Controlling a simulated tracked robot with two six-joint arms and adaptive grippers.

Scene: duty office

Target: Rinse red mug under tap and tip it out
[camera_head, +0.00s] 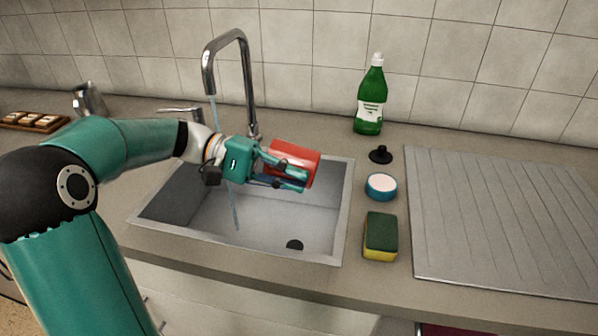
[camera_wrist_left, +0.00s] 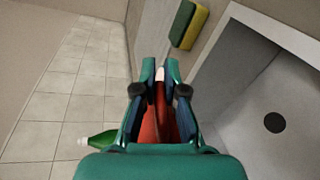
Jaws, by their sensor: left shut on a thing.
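The red mug (camera_head: 296,156) is held above the right part of the sink (camera_head: 345,215), looking tilted; its opening is not clearly visible. My left gripper (camera_head: 299,178) is shut on it, with its fingers across the mug's near side. The left wrist view shows this gripper (camera_wrist_left: 160,72) with red mug (camera_wrist_left: 158,125) between its fingers. The chrome tap (camera_head: 207,72) arches over the sink. A thin stream of water (camera_head: 234,212) falls from it into the basin, left of the mug and partly hidden at my gripper. My right gripper is not in view.
A green bottle (camera_head: 370,103), a black plug (camera_head: 381,154), a blue-white round tub (camera_head: 381,186) and a green-yellow sponge (camera_head: 380,236) stand right of the sink. A ribbed drainboard (camera_head: 500,220) lies clear beyond. Tiled wall (camera_head: 330,60) closes the back.

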